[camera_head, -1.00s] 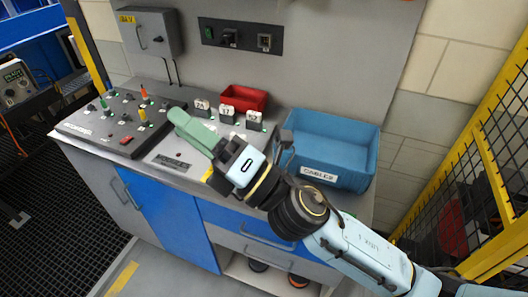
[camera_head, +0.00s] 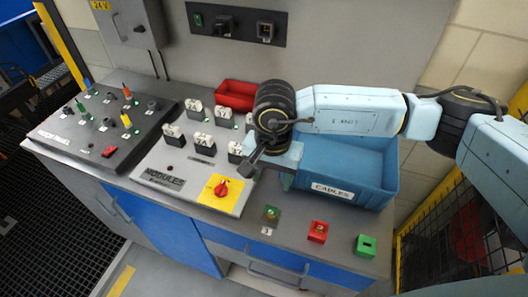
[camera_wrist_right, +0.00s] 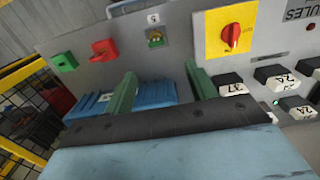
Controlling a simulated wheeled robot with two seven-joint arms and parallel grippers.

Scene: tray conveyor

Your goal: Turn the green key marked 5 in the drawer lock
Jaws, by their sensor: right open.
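A small green-and-brass piece (camera_head: 271,212), which looks like the key in its lock, sits near the counter's front edge beside a small white label (camera_head: 266,231). In the right wrist view it (camera_wrist_right: 156,38) stands upside down below its label (camera_wrist_right: 153,18), which seems to read 5. A red block (camera_head: 318,231) and a bright green block (camera_head: 366,245) sit to its right. My right gripper (camera_head: 268,174) is open and empty, above and behind the green-and-brass piece, apart from it. Its two green fingers (camera_wrist_right: 160,72) show in the wrist view. My left gripper is not in view.
The blue cables bin (camera_head: 384,178) stands beneath my right forearm, with a red bin (camera_head: 235,93) farther back. A yellow plate with a red rotary switch (camera_head: 221,188) and white-labelled modules (camera_head: 201,141) lie left of my gripper. The blue drawer front (camera_head: 215,233) is below the counter.

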